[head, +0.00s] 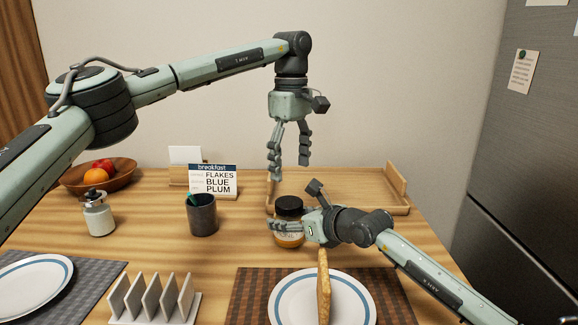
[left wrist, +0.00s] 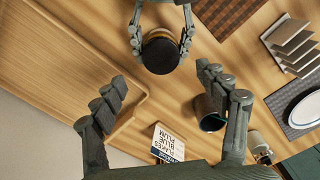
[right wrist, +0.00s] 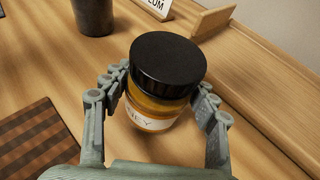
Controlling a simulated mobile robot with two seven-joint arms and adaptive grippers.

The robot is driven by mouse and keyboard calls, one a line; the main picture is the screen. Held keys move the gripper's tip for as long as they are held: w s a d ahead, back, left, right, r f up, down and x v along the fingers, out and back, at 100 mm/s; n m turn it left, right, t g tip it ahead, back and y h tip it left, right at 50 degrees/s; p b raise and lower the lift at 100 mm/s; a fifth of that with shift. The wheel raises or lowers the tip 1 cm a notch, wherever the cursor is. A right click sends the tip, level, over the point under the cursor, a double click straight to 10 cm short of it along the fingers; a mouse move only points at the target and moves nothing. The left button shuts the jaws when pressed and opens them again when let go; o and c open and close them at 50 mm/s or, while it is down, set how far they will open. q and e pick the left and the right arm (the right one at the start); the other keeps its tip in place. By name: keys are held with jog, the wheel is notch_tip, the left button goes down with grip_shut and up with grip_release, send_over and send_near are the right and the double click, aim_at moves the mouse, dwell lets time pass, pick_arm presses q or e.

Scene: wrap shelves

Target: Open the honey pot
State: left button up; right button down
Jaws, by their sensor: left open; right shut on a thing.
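The honey pot (right wrist: 152,118) is an amber jar with a white label and a black lid (right wrist: 168,65); the lid sits on it. It stands upright on the table in the head view (head: 289,239), and its black lid also shows in the left wrist view (left wrist: 160,54). My right gripper (right wrist: 160,100) is shut around the jar's body below the lid, one finger on each side. My left gripper (head: 290,170) is open and empty, pointing down above the pot. In the left wrist view the lid lies beyond its spread fingers.
A wooden tray (head: 350,187) lies behind the pot. A dark cup (head: 202,215) and the breakfast card (head: 212,180) stand to its left. A plate (head: 283,297) with a slice of toast (head: 323,285) and a white toast rack (head: 150,297) are in front.

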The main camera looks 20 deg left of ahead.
aim_at(289, 202)
pick_arm(q)
jog(key=m, duration=0.6)
jog(key=shift+a, duration=0.15)
jog(key=shift+f, duration=4)
